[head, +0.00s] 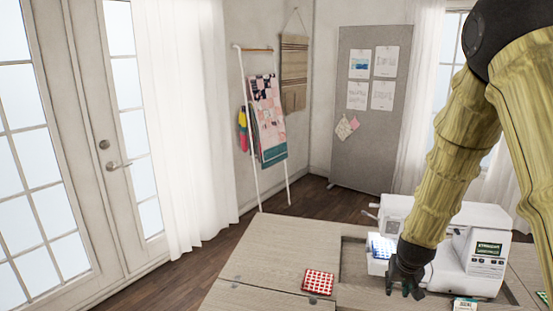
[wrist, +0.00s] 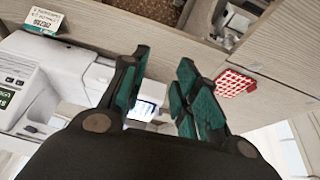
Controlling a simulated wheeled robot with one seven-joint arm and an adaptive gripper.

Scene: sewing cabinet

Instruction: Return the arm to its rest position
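My gripper (head: 406,281) is in front of the white sewing machine (head: 480,237), low over the cabinet top in the head view. In the wrist view my gripper (wrist: 160,95) has its teal-padded fingers apart, with nothing between them. My arm, in a yellow ribbed cover, reaches down from the upper right of the head view. The cabinet top (head: 262,245) is pale wood with a recess around the machine.
A red-and-white patterned square (head: 318,282) lies left of my gripper; it also shows in the wrist view (wrist: 236,82). A small labelled packet (head: 465,304) lies near the front edge. A grey board (head: 355,160) and ladder rack (head: 246,130) stand behind.

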